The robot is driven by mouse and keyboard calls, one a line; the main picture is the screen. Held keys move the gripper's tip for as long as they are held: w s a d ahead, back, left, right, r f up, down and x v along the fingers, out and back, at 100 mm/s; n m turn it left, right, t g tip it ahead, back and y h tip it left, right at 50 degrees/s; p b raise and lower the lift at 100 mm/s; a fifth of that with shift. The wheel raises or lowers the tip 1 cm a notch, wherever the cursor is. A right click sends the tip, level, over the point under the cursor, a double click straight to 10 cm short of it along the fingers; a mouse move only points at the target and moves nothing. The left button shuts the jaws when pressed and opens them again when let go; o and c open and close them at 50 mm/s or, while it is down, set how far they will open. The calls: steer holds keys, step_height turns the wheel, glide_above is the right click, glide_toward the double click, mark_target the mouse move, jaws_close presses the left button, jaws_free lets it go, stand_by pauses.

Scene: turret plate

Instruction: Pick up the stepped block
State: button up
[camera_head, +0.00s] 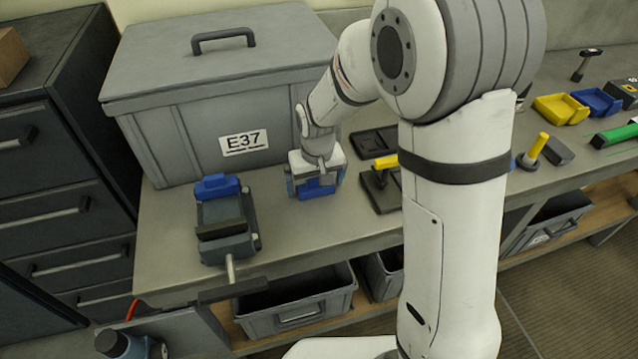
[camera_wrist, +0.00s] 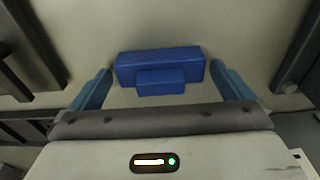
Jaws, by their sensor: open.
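The blue stepped block (camera_wrist: 160,68) lies on the bench between my fingers in the wrist view, a long bar with a smaller step on the near side. In the head view it shows as a blue patch (camera_head: 317,189) under my gripper, partly covered by it. My gripper (camera_head: 316,181) points down at the bench and is open. Its light blue fingers stand to the left and right of the block, with a gap visible on each side. The wrist view does not show clearly how far the fingertips are above the bench.
A grey vise (camera_head: 228,230) with a blue piece (camera_head: 217,186) on top stands left of my gripper. A large grey case (camera_head: 165,130) marked E37 is behind. Dark plates (camera_head: 375,142), one with a yellow-handled part, lie to the right. Bare bench lies in front.

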steer(key=c, duration=0.9)
steer(key=shift+r, duration=0.15)
